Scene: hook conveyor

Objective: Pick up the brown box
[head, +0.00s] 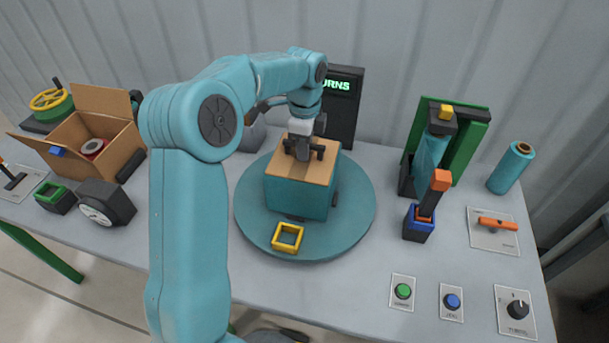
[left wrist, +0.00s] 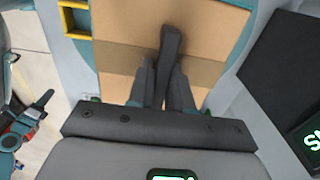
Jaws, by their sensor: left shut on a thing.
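A box with a brown top (head: 318,174) and teal sides stands upright on a round teal turntable (head: 355,215) in the head view. Its brown top with a darker tape band fills much of the left wrist view (left wrist: 205,35). A dark handle (left wrist: 171,42) stands up from the middle of the top. My left gripper (head: 303,153) points down over the box, its fingers (left wrist: 167,85) shut on the handle. No gap shows under the box. My right gripper is not in view.
A yellow square frame (head: 287,238) lies on the turntable in front of the box. An open cardboard box (head: 122,150) holding a red roll stands at the left. A dark sign (head: 345,105) stands behind. A green-backed stand (head: 473,135) and buttons are at the right.

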